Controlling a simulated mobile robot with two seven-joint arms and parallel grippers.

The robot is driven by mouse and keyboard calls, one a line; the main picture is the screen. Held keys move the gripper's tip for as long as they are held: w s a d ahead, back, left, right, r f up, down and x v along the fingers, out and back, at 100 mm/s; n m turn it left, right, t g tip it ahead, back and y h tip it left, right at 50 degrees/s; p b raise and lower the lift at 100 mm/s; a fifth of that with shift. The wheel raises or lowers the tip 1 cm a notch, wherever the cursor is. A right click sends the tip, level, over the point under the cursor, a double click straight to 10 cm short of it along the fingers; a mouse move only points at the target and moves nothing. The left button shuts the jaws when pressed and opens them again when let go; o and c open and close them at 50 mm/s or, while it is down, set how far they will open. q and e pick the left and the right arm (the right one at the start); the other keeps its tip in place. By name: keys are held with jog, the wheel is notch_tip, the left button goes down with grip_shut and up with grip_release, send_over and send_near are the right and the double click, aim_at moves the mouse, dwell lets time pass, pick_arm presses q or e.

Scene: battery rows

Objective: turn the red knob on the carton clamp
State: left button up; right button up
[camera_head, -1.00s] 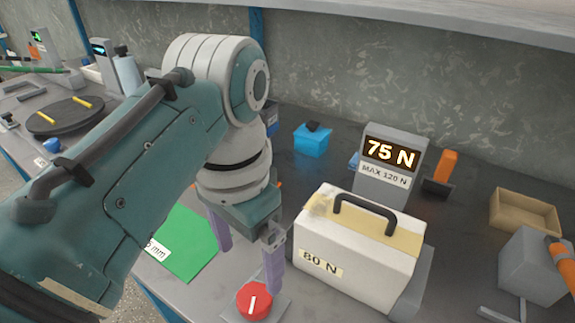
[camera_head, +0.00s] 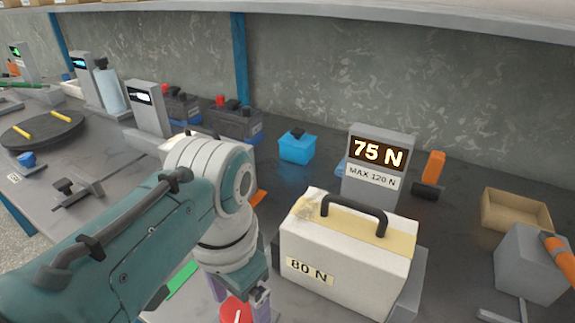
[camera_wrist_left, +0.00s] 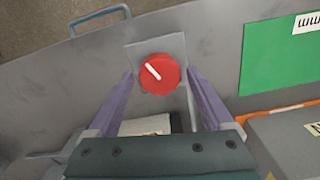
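The red knob (camera_head: 236,311) with a white line sits on a grey plate, low in the head view and partly hidden by my left gripper. In the left wrist view the knob (camera_wrist_left: 160,74) lies between the two purple fingers, its white line slanting to the upper left. My left gripper (camera_wrist_left: 160,80) is open, with a gap showing on each side of the knob. The white carton (camera_head: 345,262), marked 80 N, stands at the clamp to the right of the knob. The display (camera_head: 378,152) behind it reads 75 N, MAX 120 N. My right gripper is not in view.
A green sheet (camera_wrist_left: 283,52) lies near the knob. A blue box (camera_head: 297,148), an orange-handled item (camera_head: 432,172), a tan tray (camera_head: 515,212) and a grey block (camera_head: 532,262) stand around the carton. Dark batteries (camera_head: 235,124) stand at the back.

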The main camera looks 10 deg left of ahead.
aim_at(240, 309)
pick_arm(q)
jog(key=c, duration=1.2)
jog(key=shift+r+p, duration=0.2)
jog(key=shift+p, duration=0.25)
jog(key=shift+m, duration=0.4)
jog(key=shift+f, duration=0.2)
jog(key=o, duration=1.4)
notch_tip(240, 309, up, 10)
jog(key=p, duration=0.4)
